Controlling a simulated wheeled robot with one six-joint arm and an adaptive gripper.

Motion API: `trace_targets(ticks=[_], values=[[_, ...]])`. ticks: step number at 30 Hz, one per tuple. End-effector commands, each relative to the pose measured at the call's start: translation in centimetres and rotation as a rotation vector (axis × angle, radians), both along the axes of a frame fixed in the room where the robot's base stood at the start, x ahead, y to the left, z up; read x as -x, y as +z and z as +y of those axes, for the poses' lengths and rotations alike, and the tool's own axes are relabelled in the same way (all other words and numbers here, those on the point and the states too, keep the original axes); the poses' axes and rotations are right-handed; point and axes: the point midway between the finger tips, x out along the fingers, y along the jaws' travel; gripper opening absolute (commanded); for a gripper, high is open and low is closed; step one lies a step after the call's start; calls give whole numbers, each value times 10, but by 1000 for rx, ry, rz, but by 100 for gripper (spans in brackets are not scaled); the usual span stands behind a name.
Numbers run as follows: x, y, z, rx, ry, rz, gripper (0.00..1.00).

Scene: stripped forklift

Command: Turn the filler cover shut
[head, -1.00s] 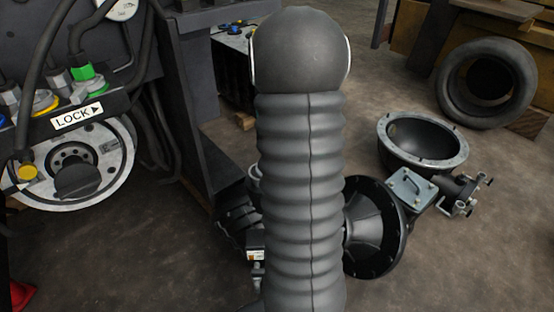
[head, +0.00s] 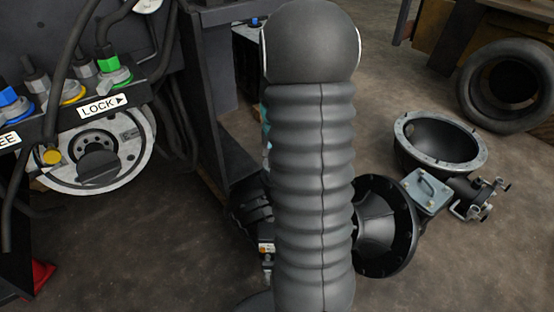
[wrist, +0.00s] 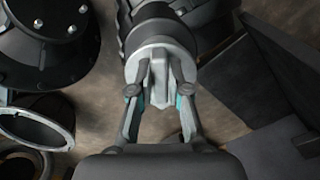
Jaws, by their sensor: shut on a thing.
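The filler cover (wrist: 158,70) is a light grey round cap with a raised grip bar across its face. It sits at the end of a black neck (wrist: 162,30) in the upper middle of the wrist view. My gripper (wrist: 160,98) has one finger on each side of the bar, with teal pads pressed against it. The gripper is shut on the cover. In the head view my own arm hides both the cover and the gripper.
A black flanged cone (head: 385,230), a ringed bowl housing (head: 440,145) and a tyre (head: 510,85) lie at the right. At the left, a hose panel with a LOCK label (head: 103,106) hangs above a round disc (head: 125,160). Bare floor (head: 150,235) shows between.

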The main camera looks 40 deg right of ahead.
Motion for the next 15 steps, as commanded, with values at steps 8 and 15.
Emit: trace_targets(ticks=[8,15], values=[[-2,1,0,2,-6,-6,0],[-2,1,0,2,-6,-6,42]])
